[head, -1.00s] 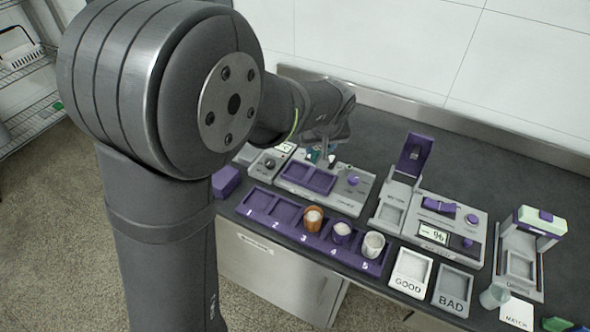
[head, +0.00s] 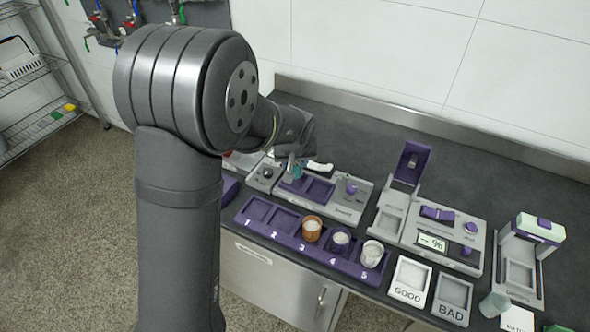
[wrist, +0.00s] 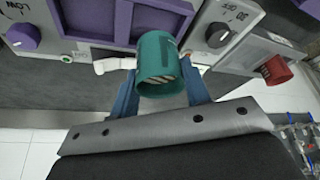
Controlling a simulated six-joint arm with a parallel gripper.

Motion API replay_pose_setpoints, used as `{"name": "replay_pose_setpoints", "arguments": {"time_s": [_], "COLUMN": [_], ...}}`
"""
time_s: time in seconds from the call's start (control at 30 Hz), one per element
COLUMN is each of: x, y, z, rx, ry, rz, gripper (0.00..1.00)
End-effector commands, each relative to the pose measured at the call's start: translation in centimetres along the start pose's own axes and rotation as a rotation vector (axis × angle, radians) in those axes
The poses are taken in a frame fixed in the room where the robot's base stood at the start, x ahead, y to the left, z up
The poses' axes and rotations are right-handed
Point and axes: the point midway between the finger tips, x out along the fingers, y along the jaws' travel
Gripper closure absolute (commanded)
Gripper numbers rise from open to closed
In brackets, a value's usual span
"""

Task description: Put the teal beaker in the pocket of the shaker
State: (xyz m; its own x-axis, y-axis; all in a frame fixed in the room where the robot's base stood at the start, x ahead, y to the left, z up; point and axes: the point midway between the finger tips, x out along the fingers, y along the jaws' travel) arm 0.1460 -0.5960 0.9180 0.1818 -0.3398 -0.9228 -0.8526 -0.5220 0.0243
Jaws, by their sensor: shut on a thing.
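The teal beaker (wrist: 158,62) is between the blue fingers of my gripper (wrist: 158,92), which is shut on it. In the head view the beaker (head: 298,171) is small and partly hidden by my gripper (head: 294,164). It appears over or just behind the left part of the shaker (head: 345,205), a grey unit with purple pockets. In the wrist view the shaker's purple pocket tray (wrist: 122,40) is beside the beaker, at the upper left. The pockets I can see look empty. I cannot tell the beaker's exact height above them.
A purple numbered rack (head: 275,232) in front holds several cups at its right end. A grey unit with a knob (head: 265,174) stands left of the shaker; a red cup (wrist: 275,70) shows there in the wrist view. A lidded purple device (head: 410,165) stands to the right.

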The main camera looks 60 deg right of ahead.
Motion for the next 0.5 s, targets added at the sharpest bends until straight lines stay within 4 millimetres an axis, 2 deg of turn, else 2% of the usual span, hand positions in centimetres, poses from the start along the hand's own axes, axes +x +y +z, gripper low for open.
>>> {"name": "replay_pose_setpoints", "arguments": {"time_s": [0.2, 0.5], "x": [2.9, 3.2], "y": [-0.1, 0.0], "z": [1.3, 1.4], "rx": [0.0, 0.0], "ry": [-0.002, 0.0], "rz": [-0.001, 0.0], "gripper": [0.8, 0.8]}}
